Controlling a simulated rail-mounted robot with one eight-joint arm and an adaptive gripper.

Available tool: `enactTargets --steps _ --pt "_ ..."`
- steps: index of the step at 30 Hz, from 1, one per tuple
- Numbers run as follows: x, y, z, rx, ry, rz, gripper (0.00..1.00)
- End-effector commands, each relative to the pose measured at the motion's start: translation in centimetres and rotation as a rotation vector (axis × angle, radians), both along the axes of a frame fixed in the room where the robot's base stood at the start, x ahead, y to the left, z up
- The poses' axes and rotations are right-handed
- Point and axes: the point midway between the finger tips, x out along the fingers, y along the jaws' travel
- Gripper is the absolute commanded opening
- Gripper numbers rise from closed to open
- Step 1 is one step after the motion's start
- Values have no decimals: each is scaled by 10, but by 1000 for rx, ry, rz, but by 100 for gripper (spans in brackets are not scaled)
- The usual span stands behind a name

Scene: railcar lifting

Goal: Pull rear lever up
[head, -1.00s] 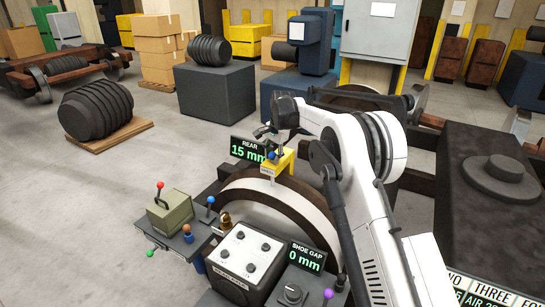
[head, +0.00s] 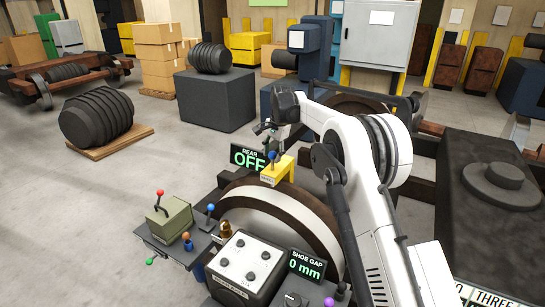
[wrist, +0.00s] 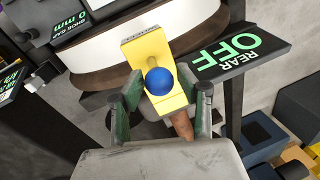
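The rear lever's blue ball knob (head: 272,155) stands at a yellow bracket (head: 283,170) beside the display (head: 249,159) reading REAR OFF. In the wrist view the blue knob (wrist: 160,81) lies in front of the yellow bracket (wrist: 148,49), and the display (wrist: 228,54) is to its right. My gripper (wrist: 167,98) is open, with one green finger on each side of the knob. The left finger is close to the knob and the right one is farther off. I cannot tell whether either touches it. In the head view my gripper (head: 267,130) is just above the knob.
A control stand below holds a green box with a red-knobbed lever (head: 170,217), a blue-knobbed lever (head: 210,209) and a grey panel (head: 245,264). The SHOE GAP display (head: 306,266) reads 0 mm. A curved brown and white wheel part (head: 270,205) lies beneath the bracket.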

Motion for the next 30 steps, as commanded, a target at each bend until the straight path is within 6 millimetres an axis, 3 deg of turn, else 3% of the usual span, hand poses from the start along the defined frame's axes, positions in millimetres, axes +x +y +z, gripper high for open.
enactTargets --steps 11,24,30 --pt "-1 -1 6 -1 2 0 36" --pt "-10 -13 83 -1 2 -1 36" --pt "-13 -17 108 -1 2 0 36"
